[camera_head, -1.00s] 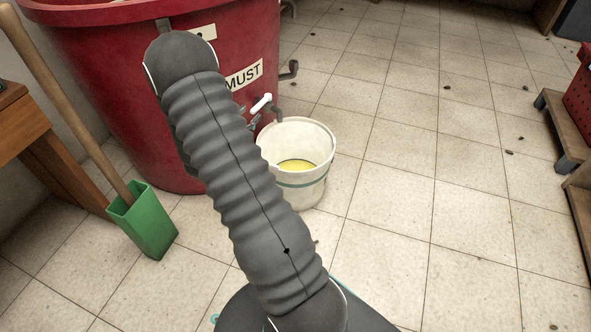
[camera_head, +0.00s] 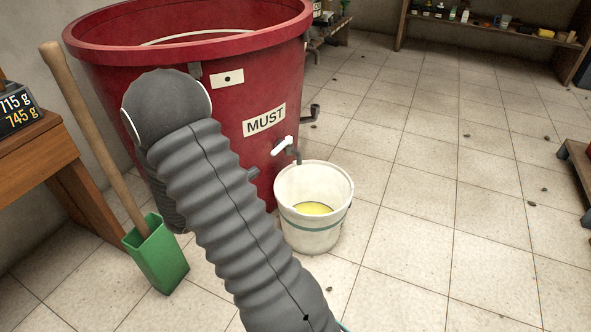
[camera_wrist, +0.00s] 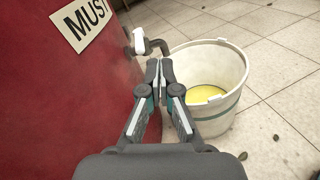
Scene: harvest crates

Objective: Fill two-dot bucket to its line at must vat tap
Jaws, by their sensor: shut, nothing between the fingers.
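The white bucket (camera_head: 313,240) stands upright on the floor under the must vat's tap (camera_head: 290,150). Yellow liquid (camera_head: 313,208) lies in it. A teal line runs around its outside; no dots are visible on it. The tap has a white handle (camera_wrist: 138,42) and a dark bent spout (camera_wrist: 158,46) over the bucket's near rim. I cannot make out a stream. My gripper (camera_wrist: 160,68) is shut and empty, just below the spout and beside the bucket's rim in the wrist view. In the head view my arm mostly hides it.
The red vat (camera_head: 100,55) carries a MUST label (camera_head: 264,120) and a one-dot plate (camera_head: 227,79). A green scoop-like holder (camera_head: 158,262) with a wooden handle stands left. A wooden table (camera_head: 40,150) is at the left edge. Tiled floor to the right is mostly free, with small dark scraps.

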